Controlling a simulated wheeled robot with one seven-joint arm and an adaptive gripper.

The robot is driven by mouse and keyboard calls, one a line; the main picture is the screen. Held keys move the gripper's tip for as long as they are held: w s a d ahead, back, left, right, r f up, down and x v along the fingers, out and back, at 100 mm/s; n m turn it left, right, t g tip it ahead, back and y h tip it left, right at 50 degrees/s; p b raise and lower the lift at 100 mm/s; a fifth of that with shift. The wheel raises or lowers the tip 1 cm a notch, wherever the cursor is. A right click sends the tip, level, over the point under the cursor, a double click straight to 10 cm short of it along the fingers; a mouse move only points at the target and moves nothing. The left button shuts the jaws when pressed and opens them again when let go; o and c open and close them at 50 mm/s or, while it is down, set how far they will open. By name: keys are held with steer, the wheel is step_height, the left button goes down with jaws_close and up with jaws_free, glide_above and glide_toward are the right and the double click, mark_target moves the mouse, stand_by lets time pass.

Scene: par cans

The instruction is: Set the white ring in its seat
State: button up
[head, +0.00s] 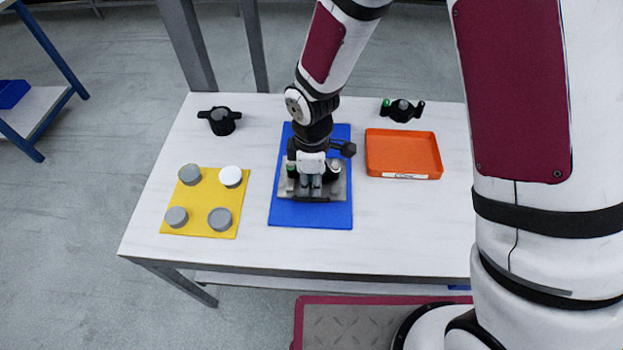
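A round white-topped piece (231,176), likely the white ring, sits at the back right of the yellow mat (208,199). I cannot make out a hole in it. My gripper (312,186) points down over a grey metal fixture (333,188) on the blue mat (312,216), to the right of the yellow mat. Its fingers look close together, but the view is too small to show whether they are open or hold anything. The gripper hides the middle of the fixture, and I cannot make out the seat. Dark parts with a green spot show beside the fingers.
Several grey round pieces share the yellow mat. A black pot-like part (221,121) stands at the back left. The white table's (400,225) front right is clear.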

steer(key=shift+r, duration=0.15)
step_height(320, 180, up, 12)
stand_by(0.7)
steer(key=s+d+r+m+t+p, duration=0.1)
steer(key=s+d+r+m, duration=0.2)
steer(key=d+r+m, duration=0.35)
steer(key=s+d+r+m+t+p, duration=0.1)
steer(key=s+d+r+m+p, duration=0.2)
steer(key=d+r, duration=0.55)
steer(key=s+d+r+m, duration=0.1)
steer(key=s+r+m, duration=0.1)
steer(key=s+r, duration=0.1)
steer(key=s+d+r+m+t+p, duration=0.1)
steer(key=s+d+r+m, duration=0.1)
steer(key=s, duration=0.4)
steer(key=s+d+r+m+t, duration=0.1)
steer(key=s+d+r+m, duration=0.1)
steer(key=s+r+m, duration=0.2)
steer(key=shift+s+d, duration=0.25)
